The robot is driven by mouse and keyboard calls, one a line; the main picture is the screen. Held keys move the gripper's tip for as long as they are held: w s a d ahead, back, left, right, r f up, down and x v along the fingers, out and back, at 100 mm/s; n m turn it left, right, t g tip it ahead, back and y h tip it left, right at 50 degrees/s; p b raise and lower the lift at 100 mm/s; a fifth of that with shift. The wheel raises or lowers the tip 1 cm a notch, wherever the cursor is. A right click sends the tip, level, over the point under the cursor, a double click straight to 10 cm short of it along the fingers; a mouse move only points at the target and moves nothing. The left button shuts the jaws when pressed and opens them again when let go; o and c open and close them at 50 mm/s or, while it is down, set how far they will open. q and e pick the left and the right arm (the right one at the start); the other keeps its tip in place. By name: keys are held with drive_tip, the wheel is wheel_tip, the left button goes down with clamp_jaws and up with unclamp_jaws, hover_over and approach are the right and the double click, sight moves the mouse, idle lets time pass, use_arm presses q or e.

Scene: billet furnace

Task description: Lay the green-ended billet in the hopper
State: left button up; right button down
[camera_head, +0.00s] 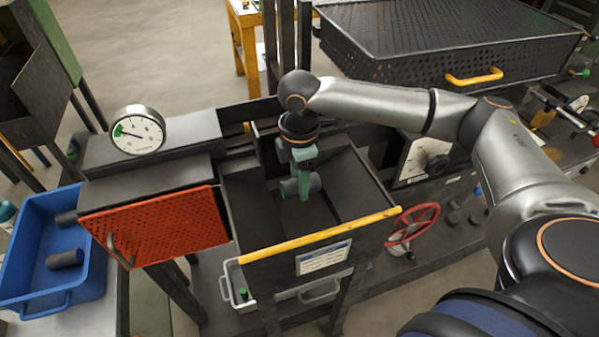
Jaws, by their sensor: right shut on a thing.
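My right gripper (303,190) reaches down from above into the dark open hopper (365,200), which has a yellow front edge. It is shut on a short billet (289,187) lying roughly level across the jaws. The billet's left end looks green and its right end dark grey. The fingers hide its middle. It is inside the hopper's outline, near the back; I cannot tell whether it touches the sloped floor. My left gripper is out of view.
A blue crate (85,293) with dark billets (65,260) stands at the left. An orange perforated panel (165,228) is left of the hopper, below a dial gauge (138,130). A red handwheel (412,226) is at the right. A white tray (235,280) sits below the hopper.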

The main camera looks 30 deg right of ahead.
drive_tip(key=shift+f, duration=0.15)
drive_tip(key=shift+c, duration=1.3)
unclamp_jaws()
drive_tip(key=shift+s+f, duration=0.1)
drive_tip(key=shift+f, duration=0.05)
wheel_tip(320, 180, up, 13)
drive_tip(key=shift+f, duration=0.1)
